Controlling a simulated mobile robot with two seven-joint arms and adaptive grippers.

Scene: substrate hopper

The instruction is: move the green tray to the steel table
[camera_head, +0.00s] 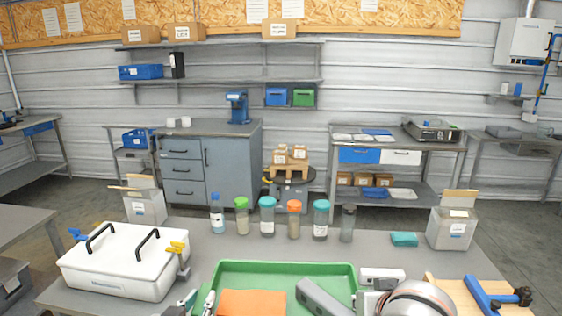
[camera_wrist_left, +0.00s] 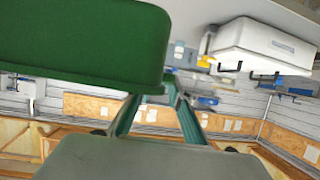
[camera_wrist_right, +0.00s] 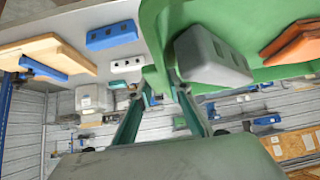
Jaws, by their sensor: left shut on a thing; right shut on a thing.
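The green tray (camera_head: 288,264) is at the bottom middle of the head view, over the near grey table (camera_head: 225,244). An orange cloth (camera_head: 252,303) and a grey block-shaped device (camera_head: 322,296) lie in it. My left gripper (camera_head: 194,300) is at the tray's left edge; in the left wrist view its fingers (camera_wrist_left: 170,90) are closed on the tray wall (camera_wrist_left: 80,45). My right gripper (camera_wrist_right: 160,88) is closed on the tray's opposite rim (camera_wrist_right: 152,40). In the head view the right fingertips are hard to make out. I cannot tell whether the tray touches the tabletop.
A white lidded box (camera_head: 120,262) stands left of the tray. Several bottles (camera_head: 268,217) stand in a row behind it. A wooden board (camera_head: 455,290) with a blue clamp (camera_head: 490,297) is at right. Grey metal tables stand at left (camera_head: 25,223) and back right (camera_head: 440,145).

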